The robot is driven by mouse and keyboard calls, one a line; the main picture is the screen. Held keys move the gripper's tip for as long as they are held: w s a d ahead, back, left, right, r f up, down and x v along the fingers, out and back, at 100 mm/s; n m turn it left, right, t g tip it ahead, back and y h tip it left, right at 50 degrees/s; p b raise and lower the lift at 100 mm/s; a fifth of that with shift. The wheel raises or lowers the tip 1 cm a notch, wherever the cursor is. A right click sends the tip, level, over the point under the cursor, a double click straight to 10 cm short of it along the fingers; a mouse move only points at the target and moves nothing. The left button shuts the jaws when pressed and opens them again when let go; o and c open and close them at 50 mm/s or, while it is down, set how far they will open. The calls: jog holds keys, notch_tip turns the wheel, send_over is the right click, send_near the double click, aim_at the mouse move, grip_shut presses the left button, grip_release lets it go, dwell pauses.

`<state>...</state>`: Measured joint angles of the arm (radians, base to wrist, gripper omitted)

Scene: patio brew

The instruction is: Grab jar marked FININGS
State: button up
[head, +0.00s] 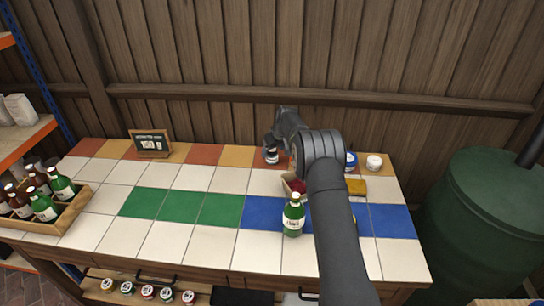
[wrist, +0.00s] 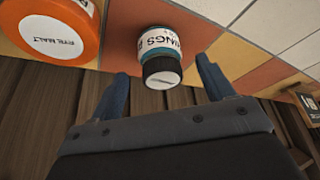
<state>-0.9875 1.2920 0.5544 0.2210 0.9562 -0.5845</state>
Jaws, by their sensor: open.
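The FININGS jar (wrist: 162,47) has a black lid, a teal body and a white label, of which "NINGS" is readable in the wrist view. In the head view the jar (head: 271,157) stands at the back of the tiled counter, partly covered by my gripper (head: 272,146). In the wrist view my gripper (wrist: 162,69) is open, with one blue finger on each side of the jar's lid end. A gap shows between each finger and the jar, and nothing is held.
A large orange-rimmed container (wrist: 48,32) stands close beside the jar. A green bottle (head: 293,217), a blue-lidded jar (head: 350,160), a white jar (head: 374,162) and a yellow block (head: 356,187) are near my arm. A chalkboard sign (head: 151,143) stands left; the tiles between are clear.

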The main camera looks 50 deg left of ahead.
jog(key=shift+x, duration=1.45)
jog(key=shift+r, duration=0.1)
jog(key=c, duration=1.1)
jog(key=shift+c, duration=0.2)
